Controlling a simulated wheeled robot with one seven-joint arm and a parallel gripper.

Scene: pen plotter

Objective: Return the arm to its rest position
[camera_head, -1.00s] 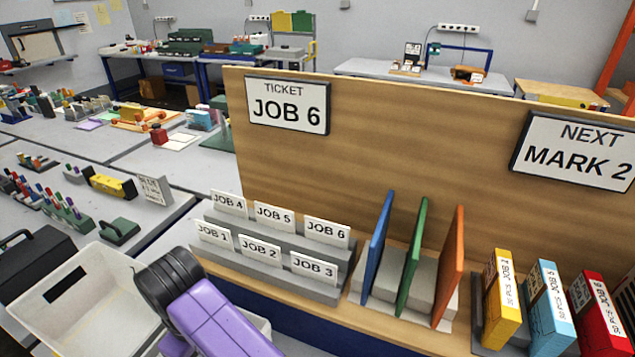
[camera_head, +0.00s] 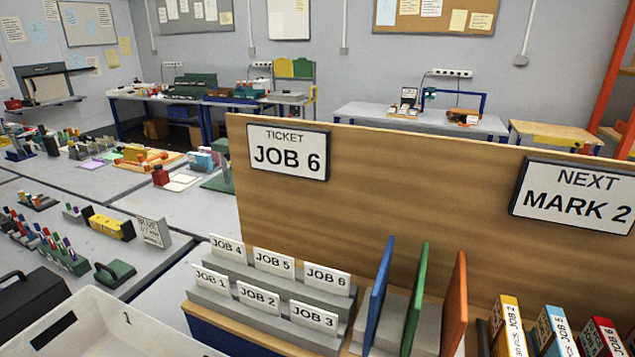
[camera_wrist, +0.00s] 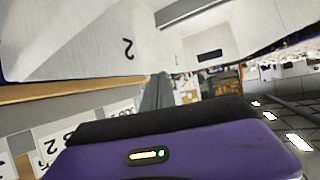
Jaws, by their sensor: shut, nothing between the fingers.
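My gripper (camera_wrist: 157,95) shows only in the wrist view, with its purple body across the bottom of the picture. Its narrow grey fingers point ahead, shut and empty. A white bin marked 2 (camera_wrist: 75,40) is close in front and above them in that view. The head view shows none of my arm now. There, a white bin marked 1 (camera_head: 85,325) is cut off at the bottom left.
A grey stepped rack (camera_head: 232,305) holds several JOB cards. To its right stand blue (camera_head: 378,295), green (camera_head: 415,298) and orange (camera_head: 454,305) upright panels, then several labelled boxes. A wooden board (camera_head: 420,190) with a JOB 6 ticket rises behind.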

